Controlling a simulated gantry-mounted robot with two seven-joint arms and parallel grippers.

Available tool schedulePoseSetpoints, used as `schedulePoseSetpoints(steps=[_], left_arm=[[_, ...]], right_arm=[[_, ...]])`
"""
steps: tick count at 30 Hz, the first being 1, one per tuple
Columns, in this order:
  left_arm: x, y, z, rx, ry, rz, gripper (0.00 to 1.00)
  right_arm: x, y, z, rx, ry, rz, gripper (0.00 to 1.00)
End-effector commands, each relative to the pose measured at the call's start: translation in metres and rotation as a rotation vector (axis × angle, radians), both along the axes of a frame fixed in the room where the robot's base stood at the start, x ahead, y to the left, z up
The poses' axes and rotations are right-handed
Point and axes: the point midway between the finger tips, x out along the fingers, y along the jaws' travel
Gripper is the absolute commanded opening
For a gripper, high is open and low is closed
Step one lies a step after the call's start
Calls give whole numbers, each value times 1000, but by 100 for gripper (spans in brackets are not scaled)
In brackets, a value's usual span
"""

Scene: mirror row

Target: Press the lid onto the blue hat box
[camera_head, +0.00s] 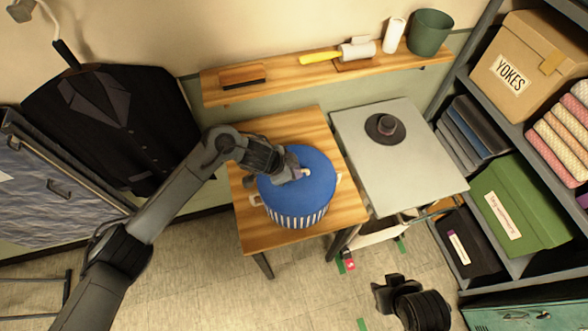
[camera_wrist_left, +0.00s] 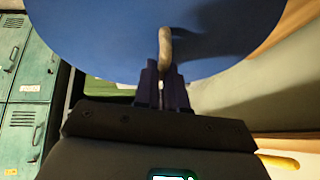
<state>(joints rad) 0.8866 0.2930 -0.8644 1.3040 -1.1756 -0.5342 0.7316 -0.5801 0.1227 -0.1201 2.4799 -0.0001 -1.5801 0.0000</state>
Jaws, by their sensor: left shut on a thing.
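The blue hat box (camera_head: 297,216) has blue and white striped sides and stands upright on the wooden table. Its round blue lid (camera_head: 318,177) sits over the top of the box; I cannot tell whether it is fully seated. My left gripper (camera_head: 304,174) is at the middle of the lid, shut on the lid's pale handle. The left wrist view shows the handle (camera_wrist_left: 165,48) between the fingers (camera_wrist_left: 163,75), with the blue lid (camera_wrist_left: 95,35) beyond. My right gripper (camera_head: 384,292) is low at the bottom right, away from the box; its fingers are not clear.
A grey table (camera_head: 400,170) at right bears a dark hat (camera_head: 385,128). A shelving unit with boxes (camera_head: 520,205) stands at right.

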Motion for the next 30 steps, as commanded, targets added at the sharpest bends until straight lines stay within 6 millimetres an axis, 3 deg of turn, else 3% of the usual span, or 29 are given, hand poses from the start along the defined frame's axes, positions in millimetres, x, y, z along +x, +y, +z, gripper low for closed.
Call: schedulePoseSetpoints(steps=[14,15,20,26,30], left_arm=[[0,0,-1,0,0,-1,0],[0,0,-1,0,0,-1,15],[0,0,-1,0,0,-1,40],[0,0,-1,0,0,-1,40],[0,0,-1,0,0,-1,60]], right_arm=[[0,0,2,-2,0,2,36],[0,0,2,-1,0,1,36],[0,1,2,2,0,-1,36],[0,2,2,7,0,-4,36],[0,2,2,7,0,-5,36]])
